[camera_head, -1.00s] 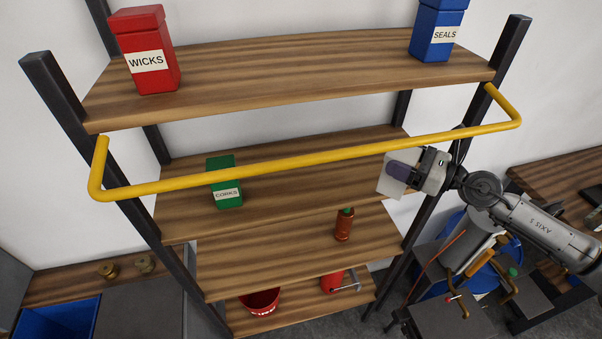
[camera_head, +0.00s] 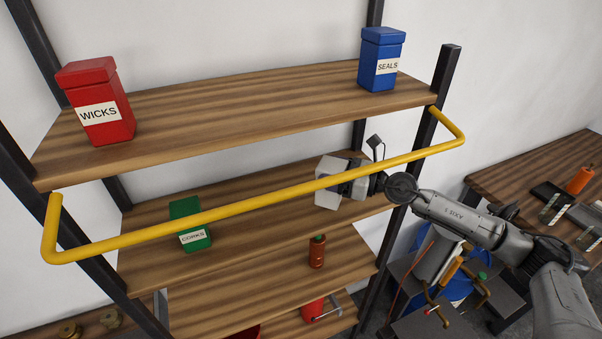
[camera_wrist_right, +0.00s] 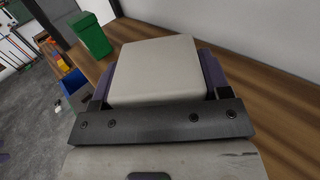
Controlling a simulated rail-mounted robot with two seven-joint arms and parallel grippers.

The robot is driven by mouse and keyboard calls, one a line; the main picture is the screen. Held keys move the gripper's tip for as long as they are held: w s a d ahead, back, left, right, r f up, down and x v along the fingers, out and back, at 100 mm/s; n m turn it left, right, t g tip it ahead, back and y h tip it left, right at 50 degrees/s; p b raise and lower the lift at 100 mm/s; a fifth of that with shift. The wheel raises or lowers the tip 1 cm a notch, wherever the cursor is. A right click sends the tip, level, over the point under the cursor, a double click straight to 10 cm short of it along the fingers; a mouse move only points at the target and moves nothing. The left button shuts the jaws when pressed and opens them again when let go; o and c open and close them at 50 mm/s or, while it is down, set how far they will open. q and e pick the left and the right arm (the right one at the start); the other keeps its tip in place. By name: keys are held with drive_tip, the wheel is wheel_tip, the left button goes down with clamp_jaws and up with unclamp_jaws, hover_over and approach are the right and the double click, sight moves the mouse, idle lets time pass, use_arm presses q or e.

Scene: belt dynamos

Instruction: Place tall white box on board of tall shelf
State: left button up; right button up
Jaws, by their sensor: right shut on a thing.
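The tall white box (camera_head: 328,197) is in my right gripper (camera_head: 341,186), partly hidden behind the yellow rail in the head view. In the right wrist view the white box (camera_wrist_right: 155,70) lies between the two purple fingers of the gripper (camera_wrist_right: 158,85). The gripper is shut on it. The tall shelf has several wooden boards; the box is in front of or over the right part of the second board (camera_head: 255,207), and I cannot tell whether it touches it. My left gripper is in neither view.
A yellow rail (camera_head: 230,208) runs across the shelf front. The green CORKS box (camera_head: 190,224) stands left on the second board. The red WICKS box (camera_head: 97,103) and blue SEALS box (camera_head: 381,60) stand on the top board. A red bottle (camera_head: 317,252) is on the board below.

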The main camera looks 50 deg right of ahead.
drive_tip(key=w+a+f+p, duration=0.3)
drive_tip(key=w, duration=0.4)
drive_tip(key=shift+f+p, duration=0.2)
drive_tip(key=shift+p, duration=0.15)
idle(0.4)
drive_tip(key=shift+w+f, duration=0.1)
drive_tip(key=shift+f, duration=0.1)
drive_tip(key=o, duration=1.1)
